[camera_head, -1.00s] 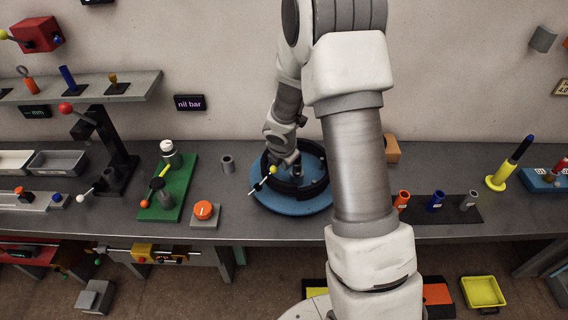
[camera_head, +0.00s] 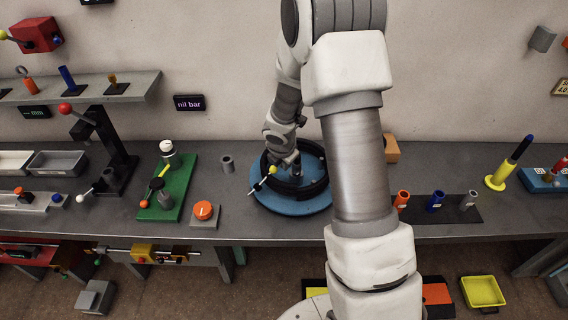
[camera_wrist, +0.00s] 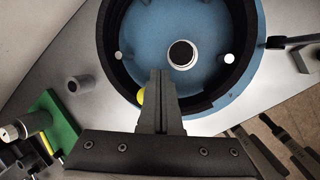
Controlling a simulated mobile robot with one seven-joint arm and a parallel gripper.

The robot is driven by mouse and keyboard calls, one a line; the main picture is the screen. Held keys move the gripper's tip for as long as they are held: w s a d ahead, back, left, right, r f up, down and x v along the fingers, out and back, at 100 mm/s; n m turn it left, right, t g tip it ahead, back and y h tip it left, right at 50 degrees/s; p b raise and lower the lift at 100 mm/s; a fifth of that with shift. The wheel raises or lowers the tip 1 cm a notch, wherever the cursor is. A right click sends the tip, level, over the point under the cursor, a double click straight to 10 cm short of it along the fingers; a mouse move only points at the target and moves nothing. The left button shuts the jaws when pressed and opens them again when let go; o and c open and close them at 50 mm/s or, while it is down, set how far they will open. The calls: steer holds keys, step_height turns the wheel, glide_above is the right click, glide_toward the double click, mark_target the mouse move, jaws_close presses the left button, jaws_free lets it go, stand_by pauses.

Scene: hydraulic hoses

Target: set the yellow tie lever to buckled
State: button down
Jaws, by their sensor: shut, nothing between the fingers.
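The yellow tie lever shows as a yellow knob (camera_head: 271,169) on a short rod with a pale end, at the front left of a black hose coil (camera_head: 312,188). The coil lies on a round blue base (camera_head: 282,206) on the bench. My gripper (camera_wrist: 160,73) is shut and empty, pointing down over the coil's near wall. In the wrist view the yellow knob (camera_wrist: 141,96) is right beside the fingers on their left, partly hidden by them. I cannot tell whether they touch. The lever's rod and catch are hidden there. In the head view my wrist hides the fingertips.
Left of the base are a grey cylinder (camera_head: 227,164), an orange button (camera_head: 204,210) and a green board (camera_head: 178,190) with levers. An orange-brown block (camera_head: 391,149) stands behind right. Colored tubes (camera_head: 436,200) stand to the right. Bare bench lies around the base.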

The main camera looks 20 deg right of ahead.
steer(key=shift+r, duration=0.2)
steer(key=shift+r+p, duration=0.65)
steer(key=shift+p, duration=0.1)
steer(key=s+d+r+p, duration=0.1)
steer(key=s+r+p, duration=0.1)
steer(key=r, duration=0.4)
steer(key=s+d+r+p, duration=0.1)
steer(key=r+p, duration=0.3)
steer(key=r, duration=0.3)
steer(key=shift+s+d, duration=0.2)
steer(key=shift+s, duration=0.15)
steer(key=shift+r, duration=0.1)
